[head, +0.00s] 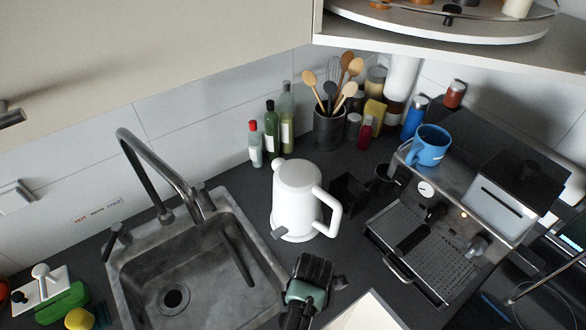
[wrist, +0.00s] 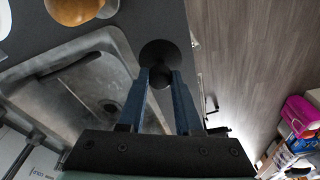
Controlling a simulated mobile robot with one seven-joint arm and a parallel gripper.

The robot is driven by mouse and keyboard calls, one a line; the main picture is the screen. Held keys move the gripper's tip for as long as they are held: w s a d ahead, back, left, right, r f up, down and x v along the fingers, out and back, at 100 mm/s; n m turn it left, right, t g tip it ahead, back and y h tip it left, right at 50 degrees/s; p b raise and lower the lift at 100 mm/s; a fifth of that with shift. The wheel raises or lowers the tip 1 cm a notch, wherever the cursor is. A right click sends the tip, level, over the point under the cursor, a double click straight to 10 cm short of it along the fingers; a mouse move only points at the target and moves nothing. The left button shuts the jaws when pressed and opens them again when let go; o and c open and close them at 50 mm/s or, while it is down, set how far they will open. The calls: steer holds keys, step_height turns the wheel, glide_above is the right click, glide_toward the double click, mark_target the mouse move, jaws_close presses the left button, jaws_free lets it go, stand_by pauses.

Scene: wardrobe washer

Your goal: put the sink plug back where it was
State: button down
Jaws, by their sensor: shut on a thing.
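The sink plug (wrist: 162,52) is a black disc with a small knob, seen in the wrist view. My gripper (wrist: 161,76) is shut on its knob, with one dark blue finger on each side. The plug is over the dark counter strip beside the grey metal sink (wrist: 92,62), close to the counter's edge. In the head view my gripper (head: 308,285) is at the sink's right front corner, and I cannot make out the plug there.
A white kettle (head: 296,205) stands just behind my gripper, right of the sink. The tap (head: 155,180) arches over the sink's back. A coffee machine (head: 450,240) with a blue mug (head: 430,147) is at the right. Wooden floor (wrist: 245,60) lies beyond the counter edge.

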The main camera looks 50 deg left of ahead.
steer(key=shift+f, duration=0.65)
steer(key=shift+f+b, duration=0.3)
steer(key=shift+b, duration=0.15)
steer(key=shift+c, duration=1)
jaws_free()
steer(key=shift+r, duration=0.15)
step_height(320, 180, up, 13)
steer(key=w+d, duration=0.1)
steer(key=shift+w, duration=0.35)
steer(key=shift+f, duration=0.2)
